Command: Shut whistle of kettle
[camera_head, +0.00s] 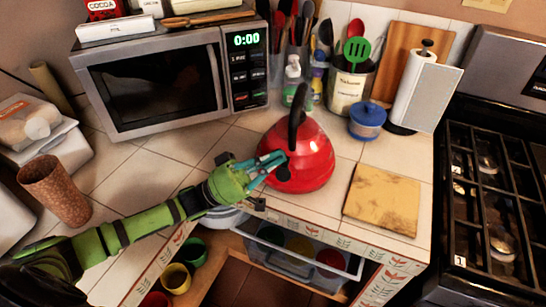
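The red kettle (312,158) stands upright on the tiled counter, with its black handle (297,116) arching over the top. Its dark spout end with the whistle (283,173) faces left, toward my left gripper. My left gripper (274,162) has teal fingers that reach the kettle's left side, at or very near the spout. The fingers overlap the spout area, so I cannot tell whether they touch the whistle, how far apart they are, or whether the whistle is up or down. My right gripper is not in view.
A microwave (155,80) stands behind the arm. An open drawer (300,262) is below.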

